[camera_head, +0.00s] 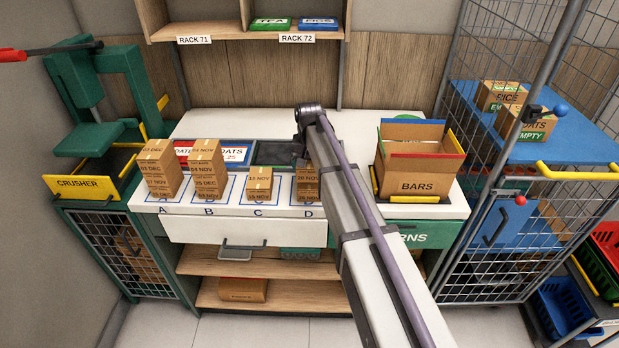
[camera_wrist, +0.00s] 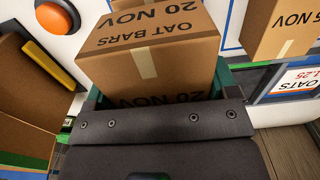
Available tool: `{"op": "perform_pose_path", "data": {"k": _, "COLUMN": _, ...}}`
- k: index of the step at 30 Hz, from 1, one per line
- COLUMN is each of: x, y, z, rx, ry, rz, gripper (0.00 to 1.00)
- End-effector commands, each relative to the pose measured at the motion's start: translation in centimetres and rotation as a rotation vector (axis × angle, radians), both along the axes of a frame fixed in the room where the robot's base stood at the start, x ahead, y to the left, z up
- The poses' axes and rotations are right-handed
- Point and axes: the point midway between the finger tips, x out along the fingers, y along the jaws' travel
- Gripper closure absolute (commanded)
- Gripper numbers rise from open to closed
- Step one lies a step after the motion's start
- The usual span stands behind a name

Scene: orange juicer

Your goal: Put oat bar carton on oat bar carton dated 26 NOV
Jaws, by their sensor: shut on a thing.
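My gripper (camera_wrist: 150,112) is shut on a brown oat bar carton (camera_wrist: 148,50), which reads 20 NOV in the wrist view. Green edges of the jaws show beside the carton. In the head view my arm comes down over slot D and hides part of the cartons there. The stack at D (camera_head: 306,196) shows a lower label that looks like 26 NOV, with a carton above it. I cannot tell whether the held carton rests on the one below.
An open BARS box (camera_head: 415,165) stands to the right. The wrist view shows an orange button (camera_wrist: 55,16) on the counter.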

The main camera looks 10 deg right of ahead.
Motion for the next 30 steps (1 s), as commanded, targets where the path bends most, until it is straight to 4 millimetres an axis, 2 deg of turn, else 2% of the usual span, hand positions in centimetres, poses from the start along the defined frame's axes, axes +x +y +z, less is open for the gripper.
{"op": "perform_pose_path", "data": {"k": 1, "x": 0.0, "y": -0.01, "z": -2.14, "rx": 0.0, "ry": 0.0, "rz": 0.0, "gripper": 0.49}}
{"op": "perform_pose_path", "data": {"k": 3, "x": 0.0, "y": -0.01, "z": -3.1, "rx": 0.0, "ry": 0.0, "rz": 0.0, "gripper": 0.49}}
{"op": "perform_pose_path", "data": {"k": 5, "x": 0.0, "y": -0.01, "z": -3.0, "rx": 0.0, "ry": 0.0, "rz": 0.0, "gripper": 0.49}}
{"op": "perform_pose_path", "data": {"k": 6, "x": 0.0, "y": -0.01, "z": -2.72, "rx": 0.0, "ry": 0.0, "rz": 0.0, "gripper": 0.55}}
{"op": "perform_pose_path", "data": {"k": 14, "x": 0.0, "y": -0.01, "z": -3.03, "rx": 0.0, "ry": 0.0, "rz": 0.0, "gripper": 0.54}}
{"op": "perform_pose_path", "data": {"k": 15, "x": 0.0, "y": -0.01, "z": -2.95, "rx": 0.0, "ry": 0.0, "rz": 0.0, "gripper": 0.19}}
{"op": "perform_pose_path", "data": {"k": 21, "x": 0.0, "y": -0.01, "z": -2.88, "rx": 0.0, "ry": 0.0, "rz": 0.0, "gripper": 0.0}}
{"op": "perform_pose_path", "data": {"k": 30, "x": 0.0, "y": -0.01, "z": -2.29, "rx": 0.0, "ry": 0.0, "rz": 0.0, "gripper": 0.0}}
